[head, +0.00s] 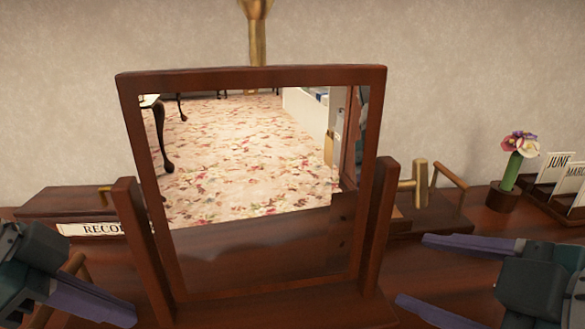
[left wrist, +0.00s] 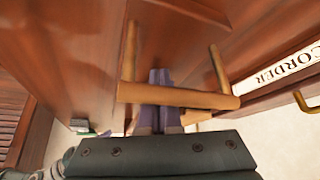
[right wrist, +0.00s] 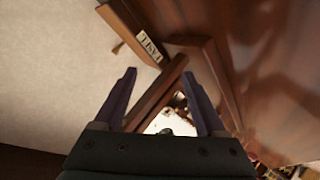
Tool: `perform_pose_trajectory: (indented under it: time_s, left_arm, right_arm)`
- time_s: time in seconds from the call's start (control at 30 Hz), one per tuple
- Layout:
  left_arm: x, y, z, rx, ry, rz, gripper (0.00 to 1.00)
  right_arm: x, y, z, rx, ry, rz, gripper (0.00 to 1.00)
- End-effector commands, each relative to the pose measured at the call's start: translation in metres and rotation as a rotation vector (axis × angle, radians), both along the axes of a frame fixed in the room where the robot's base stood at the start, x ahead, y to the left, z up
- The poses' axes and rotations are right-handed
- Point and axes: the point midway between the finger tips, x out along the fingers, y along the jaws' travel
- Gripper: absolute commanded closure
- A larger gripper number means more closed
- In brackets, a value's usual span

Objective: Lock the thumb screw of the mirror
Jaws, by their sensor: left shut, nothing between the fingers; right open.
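The mirror (head: 250,78) stands upright in a dark wood frame between two posts, the left post (head: 143,250) and the right post (head: 378,230). A brass T-shaped thumb screw (head: 420,186) appears to stick out from the right post's outer side. My right gripper (head: 425,274) is open and empty, below and right of the screw. In the right wrist view a wooden bar (right wrist: 158,92) shows between its spread fingers; contact cannot be told. My left gripper (head: 105,308) is shut and empty at lower left. In the left wrist view a wooden handle bar (left wrist: 180,97) crosses in front of its fingers.
A RECORDER label (head: 95,229) marks a wooden box behind the mirror's left side. At right stand a flower vase (head: 513,172) and a wooden rack of month cards (head: 560,185). A wooden handle (head: 450,174) rises behind the screw. Bare tabletop shows right of the mirror.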

Motion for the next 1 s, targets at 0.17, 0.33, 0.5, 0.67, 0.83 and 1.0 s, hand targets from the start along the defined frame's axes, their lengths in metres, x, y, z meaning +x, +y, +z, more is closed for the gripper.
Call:
perform_pose_trajectory:
  time_s: [0.17,0.33,0.5,0.67,0.83,1.0]
  left_arm:
    - [-0.002,0.003,-0.005,0.010,0.008,0.003,1.00]
    - [-0.002,0.003,-0.005,0.010,0.008,0.003,1.00]
    - [-0.002,0.003,-0.005,0.011,0.009,0.003,1.00]
    - [-0.002,0.003,-0.006,0.011,0.010,0.003,1.00]
    - [-0.002,0.003,-0.006,0.011,0.010,0.003,1.00]
    - [-0.002,0.003,-0.006,0.010,0.010,0.002,1.00]
  right_arm:
    - [0.024,-0.018,0.033,-0.127,-0.260,0.254,0.06]
    - [0.017,-0.043,0.064,-0.218,-0.439,0.474,0.05]
    - [-0.003,-0.068,0.086,-0.277,-0.533,0.635,0.05]
    - [-0.017,-0.081,0.098,-0.297,-0.571,0.709,0.05]
    - [-0.014,-0.076,0.099,-0.297,-0.583,0.727,0.05]
    - [0.005,-0.052,0.093,-0.295,-0.587,0.725,0.05]
